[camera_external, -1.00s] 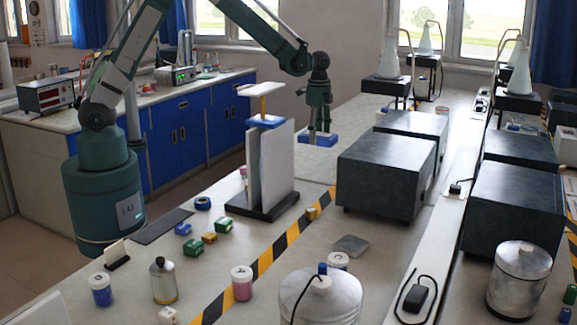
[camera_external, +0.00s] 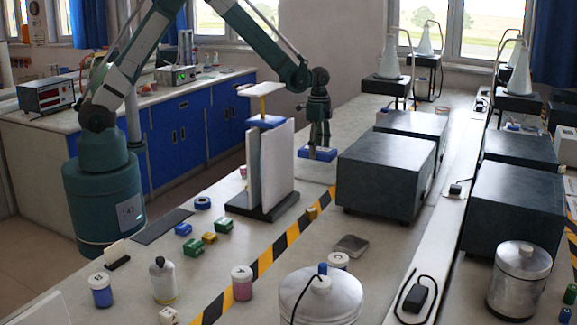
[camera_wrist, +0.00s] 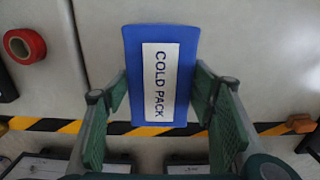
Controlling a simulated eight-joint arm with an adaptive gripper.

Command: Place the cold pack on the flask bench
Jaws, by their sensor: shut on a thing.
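The cold pack (camera_external: 317,154) is a flat blue slab, with a white "COLD PACK" label in the wrist view (camera_wrist: 163,120). My gripper (camera_external: 319,144) points down at the bench, beyond the white upright panels, with its fingers closed on the pack's two sides. The pack is at or just above the bench surface; I cannot tell if it touches. The pale bench (camera_external: 357,118) runs back toward conical flasks (camera_external: 390,60) on dark stands. Which stretch is the flask bench is not marked.
White upright panels (camera_external: 278,165) on a black base stand left of my gripper. A dark box (camera_external: 388,174) stands close on the right. A black-and-yellow stripe (camera_external: 262,262) crosses the bench. A red tape roll (camera_wrist: 23,46) lies left of the pack in the wrist view. Small jars and blocks stand nearer.

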